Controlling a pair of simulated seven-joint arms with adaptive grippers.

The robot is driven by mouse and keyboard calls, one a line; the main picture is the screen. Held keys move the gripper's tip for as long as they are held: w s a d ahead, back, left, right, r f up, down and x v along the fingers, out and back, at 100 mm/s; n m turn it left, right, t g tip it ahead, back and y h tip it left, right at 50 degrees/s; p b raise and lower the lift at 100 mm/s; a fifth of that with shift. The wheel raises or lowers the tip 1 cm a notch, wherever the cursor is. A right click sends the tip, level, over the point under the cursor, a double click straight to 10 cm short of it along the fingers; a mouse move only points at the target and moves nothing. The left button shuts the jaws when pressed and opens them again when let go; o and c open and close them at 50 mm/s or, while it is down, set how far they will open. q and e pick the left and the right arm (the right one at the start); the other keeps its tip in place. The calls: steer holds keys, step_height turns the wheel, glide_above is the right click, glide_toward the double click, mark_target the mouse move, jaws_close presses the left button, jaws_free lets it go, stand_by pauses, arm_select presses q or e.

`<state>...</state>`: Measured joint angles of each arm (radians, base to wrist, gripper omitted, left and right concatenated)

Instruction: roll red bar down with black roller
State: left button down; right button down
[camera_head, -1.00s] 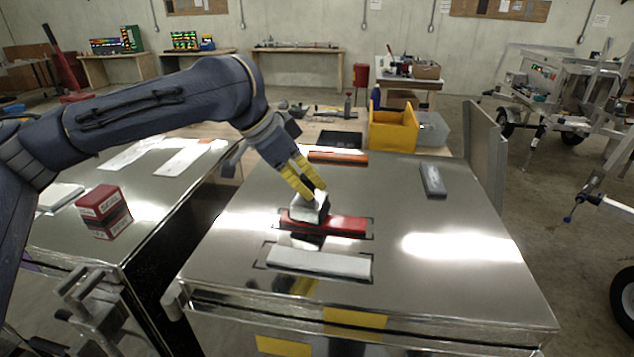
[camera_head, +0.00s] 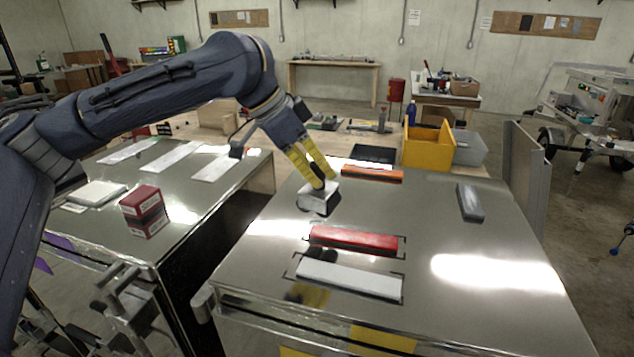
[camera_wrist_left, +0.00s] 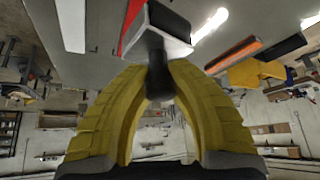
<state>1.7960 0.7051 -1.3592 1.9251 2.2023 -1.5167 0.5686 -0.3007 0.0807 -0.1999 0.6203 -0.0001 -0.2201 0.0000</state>
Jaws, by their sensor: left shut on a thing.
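The red bar (camera_head: 355,240) lies flat inside black corner marks on the shiny metal tabletop (camera_head: 300,260). A strip of red, likely the bar, shows at the top of the left wrist view (camera_wrist_left: 132,22). My left gripper (camera_head: 322,180) is shut on the roller (camera_head: 318,199) by its black handle. My right gripper is not in view.
A white bar (camera_head: 348,280) lies in front of the red bar. An orange bar (camera_head: 372,174) and a grey block (camera_head: 470,202) lie farther back. A yellow bin (camera_head: 428,145) stands behind. A red box (camera_head: 144,212) sits on the left table, across a gap.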

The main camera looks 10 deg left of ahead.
arm_select(q)
steer(key=shift+r, duration=1.65)
